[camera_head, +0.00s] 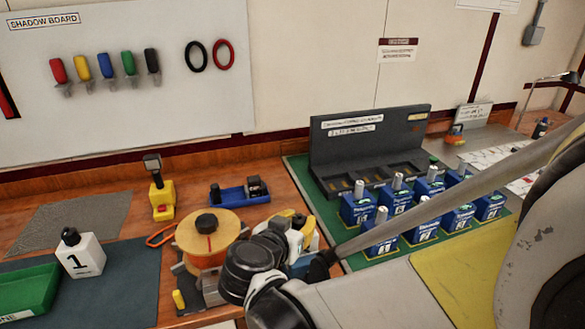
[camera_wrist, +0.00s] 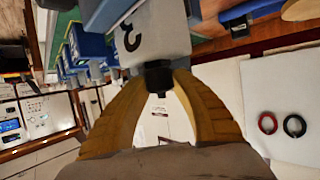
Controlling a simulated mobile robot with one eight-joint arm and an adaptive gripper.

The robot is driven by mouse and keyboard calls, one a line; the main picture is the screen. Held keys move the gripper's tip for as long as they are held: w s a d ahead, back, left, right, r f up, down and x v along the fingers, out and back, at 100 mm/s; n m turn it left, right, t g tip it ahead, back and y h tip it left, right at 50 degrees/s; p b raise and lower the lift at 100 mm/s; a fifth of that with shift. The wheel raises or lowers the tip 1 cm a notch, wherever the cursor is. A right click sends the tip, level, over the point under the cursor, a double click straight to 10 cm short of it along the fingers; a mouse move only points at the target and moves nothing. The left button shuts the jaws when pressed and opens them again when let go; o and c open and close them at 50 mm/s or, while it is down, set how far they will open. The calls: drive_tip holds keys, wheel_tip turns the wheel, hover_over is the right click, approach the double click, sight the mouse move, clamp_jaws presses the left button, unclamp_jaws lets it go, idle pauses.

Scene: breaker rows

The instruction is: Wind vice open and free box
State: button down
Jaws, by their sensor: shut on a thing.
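My gripper (camera_wrist: 158,84) is shut on the black knob (camera_wrist: 158,70) of a white box marked 3 (camera_wrist: 150,35) in the wrist view. The box appears upside down there. A blue and grey part (camera_wrist: 103,12) lies close beside the box and may belong to the vice. I cannot tell whether it touches the box. In the head view my gripper (camera_head: 298,222) is right of the orange spool, mostly behind my own wrist. The vice and its handle cannot be made out clearly there.
An orange spool (camera_head: 207,232) stands close left of my gripper. A white box marked 1 (camera_head: 84,258) and a green tray (camera_head: 28,290) are at left. Several blue breakers (camera_head: 382,232) stand on a green mat at right. A blue tray (camera_head: 240,194) lies behind.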

drive_tip(key=shift+w, duration=0.1)
idle(0.3)
drive_tip(key=c, duration=1.1)
unclamp_jaws()
drive_tip(key=shift+w, duration=0.1)
drive_tip(key=shift+o, duration=0.2)
drive_tip(key=v, duration=1.2)
drive_tip(key=s+d+f+n+g+y, duration=0.2)
drive_tip(key=s+d, duration=0.2)
drive_tip(key=d, duration=0.6)
drive_tip(key=s+d+f+n+g+y, duration=0.2)
drive_tip(key=s+d+g+y, duration=0.1)
drive_tip(key=d, duration=0.7)
drive_tip(key=shift+s+f+n, duration=0.2)
drive_tip(key=shift+s+n, duration=0.1)
drive_tip(key=shift+s, duration=0.25)
